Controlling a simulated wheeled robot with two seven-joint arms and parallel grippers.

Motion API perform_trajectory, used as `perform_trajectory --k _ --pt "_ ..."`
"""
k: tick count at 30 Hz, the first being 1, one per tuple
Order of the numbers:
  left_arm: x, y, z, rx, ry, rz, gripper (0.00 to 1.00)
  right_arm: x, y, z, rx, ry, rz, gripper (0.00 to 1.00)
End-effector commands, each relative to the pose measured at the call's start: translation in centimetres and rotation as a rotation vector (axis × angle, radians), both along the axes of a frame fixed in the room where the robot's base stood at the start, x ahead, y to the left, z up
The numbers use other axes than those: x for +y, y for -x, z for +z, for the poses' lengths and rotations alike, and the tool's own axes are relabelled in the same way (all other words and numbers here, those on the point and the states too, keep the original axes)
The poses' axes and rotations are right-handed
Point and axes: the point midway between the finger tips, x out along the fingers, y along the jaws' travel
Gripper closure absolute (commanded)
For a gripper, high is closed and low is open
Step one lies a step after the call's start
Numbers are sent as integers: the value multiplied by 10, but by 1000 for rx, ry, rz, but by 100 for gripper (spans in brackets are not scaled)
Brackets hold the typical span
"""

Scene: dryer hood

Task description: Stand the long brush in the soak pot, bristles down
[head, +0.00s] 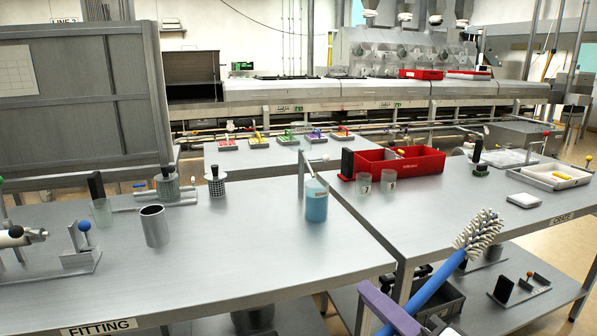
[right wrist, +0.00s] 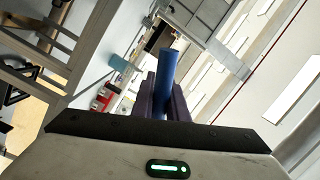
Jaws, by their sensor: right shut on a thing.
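The long brush (head: 440,276) has a blue handle and a head of pale bristles (head: 480,233). It is tilted, with the bristles up and to the right. My right gripper (head: 392,312), with purple fingers, is shut on the handle; in the right wrist view the blue handle (right wrist: 168,75) stands between the fingers. The brush is in front of the tables' near edges. A clear pot with blue liquid (head: 316,203) stands on the fitting table, with an upright metal strip beside it. An open steel cup (head: 154,228) stands further left. I cannot tell for certain which is the soak pot. My left gripper is not in view.
The fitting table (head: 230,265) is clear around the blue pot. A gap separates it from the right table (head: 450,205), which holds a red bin (head: 400,168), two clear beakers and a white tray. Fixtures stand on the fitting table's left side.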

Motion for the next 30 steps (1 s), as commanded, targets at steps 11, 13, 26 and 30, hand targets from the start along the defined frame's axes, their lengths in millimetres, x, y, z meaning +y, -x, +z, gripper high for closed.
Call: perform_trajectory --k 11,13,26,30 --pt "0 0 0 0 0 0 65 0 0 1 59 -115 -1 100" --pt "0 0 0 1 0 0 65 0 0 1 125 -236 -2 100" --pt "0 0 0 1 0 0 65 0 0 0 272 -499 0 100" --pt "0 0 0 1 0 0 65 0 0 1 321 -593 0 100"
